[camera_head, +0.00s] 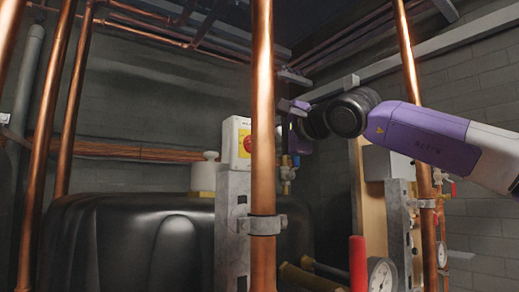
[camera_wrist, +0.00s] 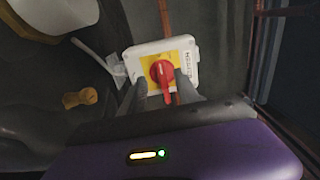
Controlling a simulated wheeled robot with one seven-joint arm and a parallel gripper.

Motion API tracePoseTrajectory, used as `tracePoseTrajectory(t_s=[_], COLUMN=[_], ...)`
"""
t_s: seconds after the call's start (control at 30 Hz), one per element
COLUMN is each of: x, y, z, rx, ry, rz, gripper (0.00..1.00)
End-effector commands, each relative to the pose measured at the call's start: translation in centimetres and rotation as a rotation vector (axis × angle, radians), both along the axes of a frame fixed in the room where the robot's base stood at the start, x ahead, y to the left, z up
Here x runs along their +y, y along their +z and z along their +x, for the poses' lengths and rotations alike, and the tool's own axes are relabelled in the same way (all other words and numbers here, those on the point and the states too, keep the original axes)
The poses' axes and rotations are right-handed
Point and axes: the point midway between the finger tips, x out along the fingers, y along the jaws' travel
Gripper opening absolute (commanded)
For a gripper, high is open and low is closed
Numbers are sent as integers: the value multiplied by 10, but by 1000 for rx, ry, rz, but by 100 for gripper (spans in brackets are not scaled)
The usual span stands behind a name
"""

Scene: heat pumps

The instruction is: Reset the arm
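A white switch box with a yellow plate (camera_wrist: 183,55) and a red rotary knob (camera_wrist: 162,72) is in the middle of the wrist view. In the head view the box (camera_head: 230,144) stands on a grey post, left of the front copper pipe, with its red knob (camera_head: 248,144) facing right. My gripper (camera_wrist: 160,82) shows two dark fingers apart, one on each side of the red knob in the picture. I cannot tell whether they touch it. In the head view my purple arm reaches in from the right, and the pipe hides part of the view near my gripper (camera_head: 292,106).
A thick vertical copper pipe (camera_head: 262,90) stands in front of the box. Another copper pipe (camera_head: 408,60) rises near my arm. A black tank (camera_head: 130,245) fills the lower left. A pressure gauge (camera_head: 382,275) and a red handle (camera_head: 357,262) are at lower right.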

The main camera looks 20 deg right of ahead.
Motion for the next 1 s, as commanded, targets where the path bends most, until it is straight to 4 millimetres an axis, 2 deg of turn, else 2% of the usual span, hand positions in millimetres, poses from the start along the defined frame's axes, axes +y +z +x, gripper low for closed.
tracePoseTrajectory(t_s=[0.2, 0.73, 0.87, 1.0], x=[-5, -5, -5, -5], y=[-1, 1, 15, 43], z=[-17, -18, -18, -18], rx=[0, 0, 0, 0], ry=[1, 1, 1, 1], rz=[0, 0, 0, 0], gripper=[38, 38, 38, 38])
